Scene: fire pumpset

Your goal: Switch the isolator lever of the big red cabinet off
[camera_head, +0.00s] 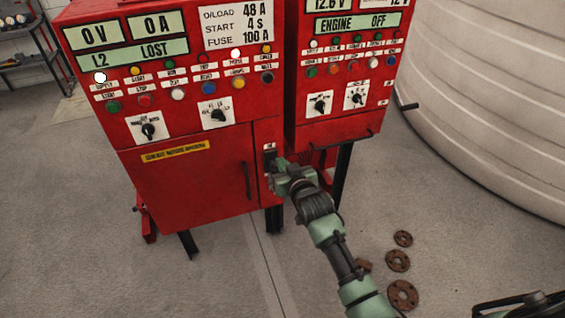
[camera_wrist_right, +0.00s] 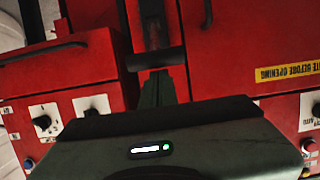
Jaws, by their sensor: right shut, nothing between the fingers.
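The big red cabinet (camera_head: 190,180) stands at left centre in the head view, with displays, buttons and knobs on its face. Its isolator (camera_head: 269,154) is a dark fitting on the narrow right strip of the front, beside the door handle. In the right wrist view the dark isolator lever (camera_wrist_right: 153,28) shows in its recess, just beyond my fingertips. My right gripper (camera_head: 275,165) is at the isolator, partly hiding it. Its fingers (camera_wrist_right: 162,88) are shut with nothing between them. I cannot tell whether they touch the lever, or its exact position. My left gripper is not in view.
A second red cabinet (camera_head: 340,75) stands close on the right. A black door handle (camera_head: 246,180) sits left of the isolator. A large pale tank (camera_head: 490,80) fills the right. Several rusty flanges (camera_head: 403,295) lie on the floor. The floor in front is mostly clear.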

